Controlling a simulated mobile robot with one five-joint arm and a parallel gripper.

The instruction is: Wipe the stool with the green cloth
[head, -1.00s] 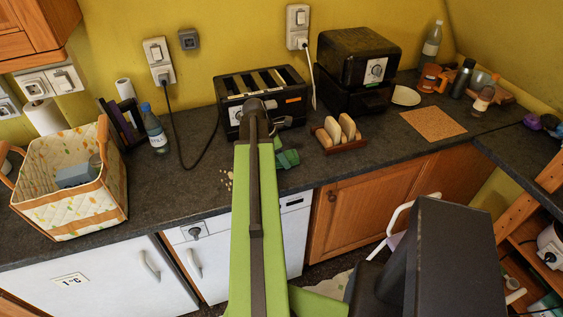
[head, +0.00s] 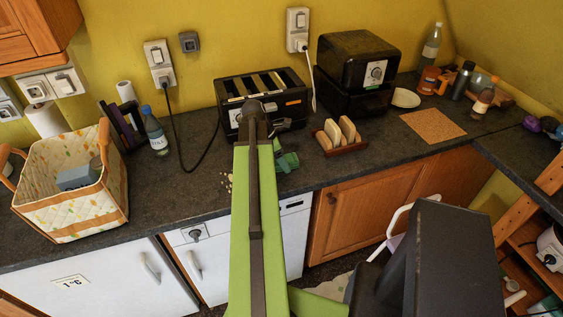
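The green cloth (head: 288,161) lies crumpled on the dark counter in front of the toaster, just right of my arm. My arm reaches out over the counter, and its dark end with my gripper (head: 284,124) is in front of the toaster, above and behind the cloth as seen here. The fingers are small and partly hidden by the arm, so I cannot tell whether they are open or shut. No stool shows clearly. A white curved frame with a pale surface (head: 397,220) stands below the counter, largely hidden by my dark body part; I cannot tell if it is the stool.
A black toaster (head: 262,92) stands behind my gripper. A toast rack (head: 340,146) with slices is right of the cloth. Crumbs (head: 228,181) lie left of my arm. A fabric basket (head: 70,213) and bottle (head: 155,134) are left. A cork mat (head: 433,125) lies right.

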